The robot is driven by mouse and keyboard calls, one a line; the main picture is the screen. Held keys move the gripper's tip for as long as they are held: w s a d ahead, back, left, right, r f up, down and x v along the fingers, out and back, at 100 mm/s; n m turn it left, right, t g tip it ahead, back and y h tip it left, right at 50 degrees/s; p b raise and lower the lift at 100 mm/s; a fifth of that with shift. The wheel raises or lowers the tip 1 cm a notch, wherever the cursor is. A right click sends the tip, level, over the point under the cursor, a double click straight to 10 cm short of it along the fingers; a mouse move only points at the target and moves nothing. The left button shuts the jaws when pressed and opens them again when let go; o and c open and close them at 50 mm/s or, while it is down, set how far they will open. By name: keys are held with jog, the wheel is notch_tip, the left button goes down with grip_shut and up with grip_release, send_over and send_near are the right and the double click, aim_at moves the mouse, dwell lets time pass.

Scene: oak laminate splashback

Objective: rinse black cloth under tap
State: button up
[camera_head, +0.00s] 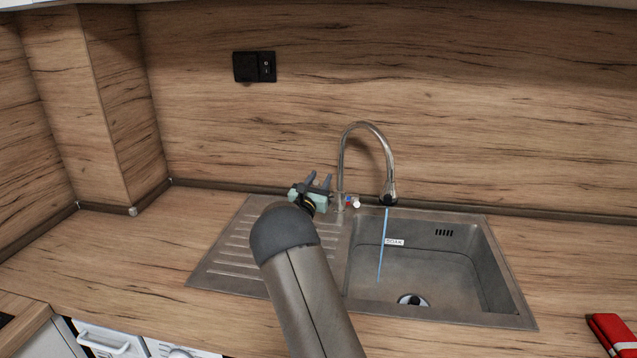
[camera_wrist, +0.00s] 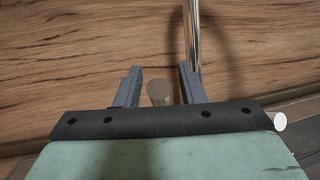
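I see no black cloth in either view. The chrome tap (camera_head: 366,128) arches over the sink basin (camera_head: 450,268). A thin blue stream (camera_head: 382,255) runs from below its spout into the basin, with a small label reading SOAK beside it. A small white, red and blue handle (camera_head: 351,202) sits at the tap's base. My gripper (camera_head: 320,176) is just left of the tap's base, above the drainer's back edge. In the wrist view my gripper (camera_wrist: 160,68) has its fingers apart, with a round greyish-tan end (camera_wrist: 158,93) showing between them. I cannot tell whether they touch it.
The ribbed drainer (camera_head: 225,262) lies left of the basin, partly hidden by my arm. A red folded item (camera_head: 615,334) lies on the worktop at the far right. A black socket (camera_head: 254,67) is on the splashback. The worktop left of the sink is clear.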

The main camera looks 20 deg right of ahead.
jog(key=b+v, duration=0.2)
jog(key=v, duration=1)
jog(key=o, duration=1)
